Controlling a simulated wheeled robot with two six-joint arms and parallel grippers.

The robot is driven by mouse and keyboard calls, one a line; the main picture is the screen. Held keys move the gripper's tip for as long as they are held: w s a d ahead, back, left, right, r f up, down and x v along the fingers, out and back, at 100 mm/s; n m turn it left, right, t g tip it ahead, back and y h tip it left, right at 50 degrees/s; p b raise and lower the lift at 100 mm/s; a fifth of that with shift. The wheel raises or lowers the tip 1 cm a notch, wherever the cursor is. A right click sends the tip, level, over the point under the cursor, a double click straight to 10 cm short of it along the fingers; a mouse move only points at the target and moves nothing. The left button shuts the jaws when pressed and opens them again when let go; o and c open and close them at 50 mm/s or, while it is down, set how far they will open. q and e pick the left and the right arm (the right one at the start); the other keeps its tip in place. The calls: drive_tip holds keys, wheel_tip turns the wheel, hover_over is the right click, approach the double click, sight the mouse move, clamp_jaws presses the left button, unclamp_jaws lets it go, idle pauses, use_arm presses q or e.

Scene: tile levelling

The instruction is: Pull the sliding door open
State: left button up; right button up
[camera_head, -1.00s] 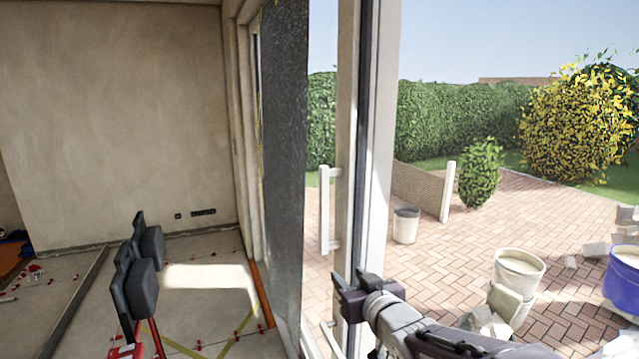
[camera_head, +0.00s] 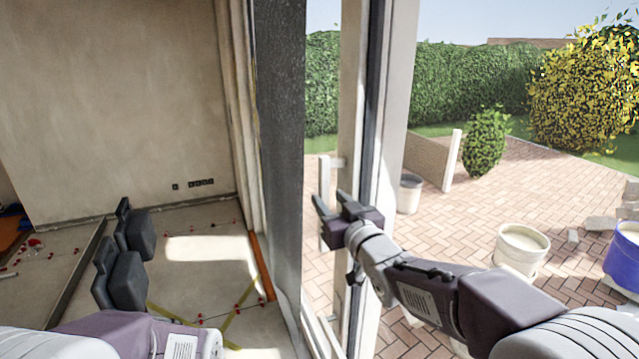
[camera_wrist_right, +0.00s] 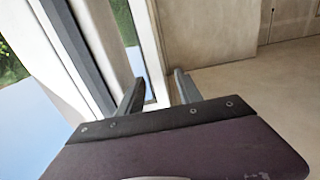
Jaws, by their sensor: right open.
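The sliding door has a pale upright frame (camera_head: 352,100) and glass, right of centre in the head view. A white vertical bar handle (camera_head: 324,175) stands on it, partly covered by my right gripper. My right gripper (camera_head: 330,198) is open, with its fingers pointing at the handle and overlapping its middle in the head view. In the right wrist view the two fingers (camera_wrist_right: 158,88) are apart, with a pale upright strip beyond them. I cannot tell whether they touch or surround the handle.
A dark grey wall end (camera_head: 283,150) stands left of the door. Outside, a paved terrace holds a white bucket (camera_head: 520,250), a blue tub (camera_head: 625,255) and a small bucket (camera_head: 409,193).

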sight(319, 188)
drive_tip(key=p+x, duration=0.1)
drive_tip(key=x, duration=0.2)
drive_tip(key=p+x, duration=0.1)
drive_tip(key=x, duration=0.1)
drive_tip(key=f+p+x, duration=0.1)
drive_tip(key=x, duration=0.2)
drive_tip(key=shift+w+d, duration=0.25)
drive_tip(key=shift+w, duration=0.25)
drive_tip(key=shift+a, duration=0.1)
drive_tip(key=shift+s+r, duration=0.2)
drive_tip(key=shift+s, duration=0.4)
use_arm(q)
drive_tip(key=r, duration=0.1)
drive_tip(key=w+r, duration=0.1)
drive_tip(key=r, duration=0.1)
drive_tip(key=shift+w+r, duration=0.15)
drive_tip(key=shift+r, duration=0.1)
use_arm(e)
drive_tip(key=shift+w+f, duration=0.1)
drive_tip(key=shift+w, duration=0.15)
clamp_jaws()
